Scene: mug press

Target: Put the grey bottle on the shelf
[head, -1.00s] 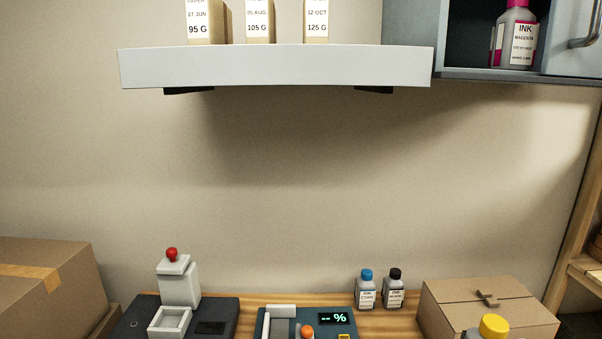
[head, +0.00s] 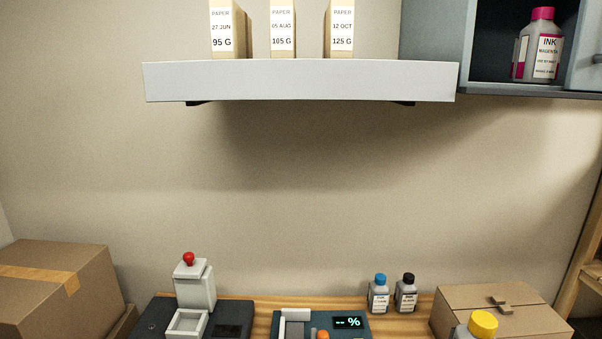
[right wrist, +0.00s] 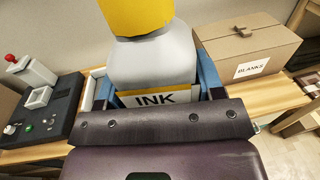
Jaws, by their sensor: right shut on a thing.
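The grey bottle (right wrist: 152,60) has a yellow cap and an INK label with a yellow edge. It fills the upper middle of the right wrist view, between the blue fingers of my right gripper (right wrist: 158,84), which is shut on it. In the head view only its yellow cap (head: 484,323) and shoulder show at the bottom edge, in front of a cardboard box. The light grey wall shelf (head: 300,82) is high in the head view, with paper packs (head: 228,30) standing on it in a row. My left gripper is not in view.
An open cabinet (head: 485,60) holds a magenta ink bottle (head: 541,45) right of the shelf. Blue-capped (head: 379,294) and black-capped (head: 406,294) bottles stand on the bench beside the cardboard box (head: 510,311). A dark press (head: 163,325) stands at left. The wall below the shelf is clear.

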